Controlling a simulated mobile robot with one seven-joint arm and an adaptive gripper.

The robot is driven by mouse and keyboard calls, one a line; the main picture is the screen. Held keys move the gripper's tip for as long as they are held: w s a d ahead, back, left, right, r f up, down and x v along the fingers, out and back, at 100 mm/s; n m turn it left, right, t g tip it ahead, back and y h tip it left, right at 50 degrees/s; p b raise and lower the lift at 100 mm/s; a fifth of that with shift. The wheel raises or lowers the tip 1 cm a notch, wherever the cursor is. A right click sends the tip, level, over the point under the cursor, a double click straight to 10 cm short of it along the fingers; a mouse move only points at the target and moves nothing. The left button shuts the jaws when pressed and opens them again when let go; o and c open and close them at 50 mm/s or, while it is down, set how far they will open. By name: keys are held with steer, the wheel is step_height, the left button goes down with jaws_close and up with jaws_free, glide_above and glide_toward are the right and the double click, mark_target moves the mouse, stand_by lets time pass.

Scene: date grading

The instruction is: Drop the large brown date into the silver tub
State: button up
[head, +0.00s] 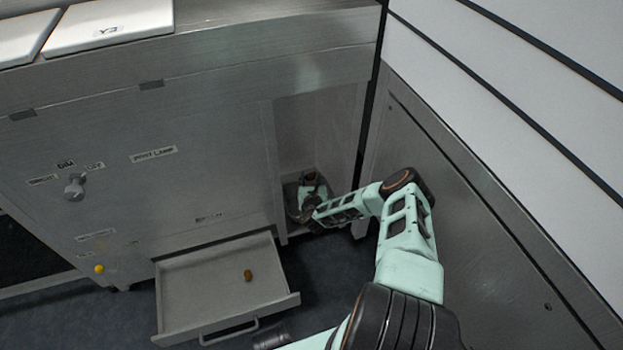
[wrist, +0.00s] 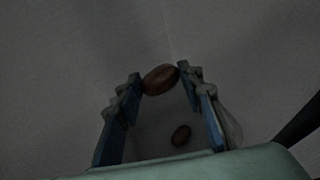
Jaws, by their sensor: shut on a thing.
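My gripper (head: 311,187) is inside the recess at the right of the grey cabinet. In the wrist view its two blue-lined fingers (wrist: 161,82) are shut on a brown date (wrist: 160,79), held at the fingertips. A second, smaller-looking brown date (wrist: 181,135) shows between the fingers on a grey surface. Another brown date (head: 248,275) lies in the open drawer (head: 190,290). I cannot make out the silver tub for certain; the arm and gripper cover much of the recess floor.
The drawer sticks out low on the cabinet, left of my arm. A knob (head: 75,187) and a yellow button (head: 99,269) are on the cabinet front. A metal panel (head: 480,210) stands close on the right. The recess (head: 310,125) is narrow.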

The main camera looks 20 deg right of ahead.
step_height(320, 180, down, 4)
steer(key=b, duration=0.4)
steer(key=shift+f, duration=0.25)
steer(key=o, duration=0.9)
steer(key=shift+r, duration=0.1)
